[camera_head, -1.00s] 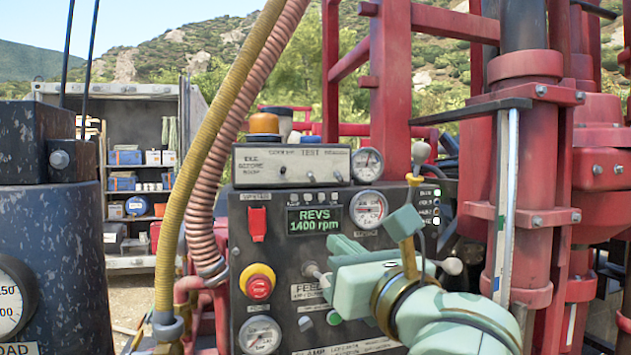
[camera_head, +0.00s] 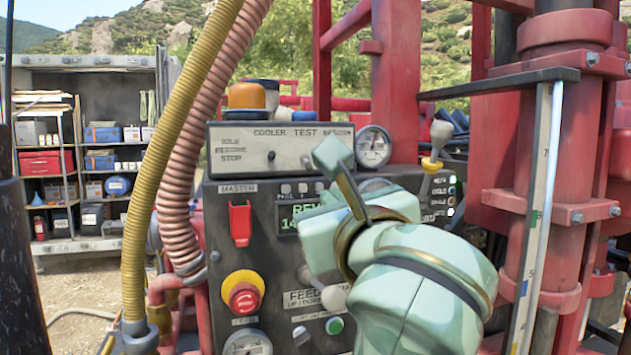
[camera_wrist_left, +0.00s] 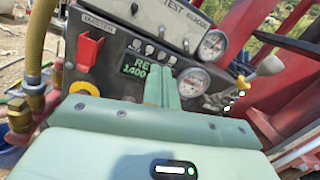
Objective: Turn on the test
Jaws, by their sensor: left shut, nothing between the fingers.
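The control box (camera_head: 240,152) on top of the dark panel is lettered COOLER, TEST and BEACON. A small toggle (camera_head: 305,161) sits under the TEST lettering. My pale green left gripper (camera_head: 331,152) is shut and empty. Its fingers are in front of the right part of the box, just right of the TEST toggle; I cannot tell whether they touch anything. In the left wrist view the shut fingers (camera_wrist_left: 161,90) point at the panel, below the box. My right gripper is not in view.
The dark panel (camera_head: 225,262) carries a red switch cover (camera_head: 240,223), a red-and-yellow stop button (camera_head: 244,293) and a green display (camera_head: 288,218) partly hidden by my gripper. Thick hoses (camera_head: 181,190) hang at left. A red mast (camera_head: 560,180) stands at right.

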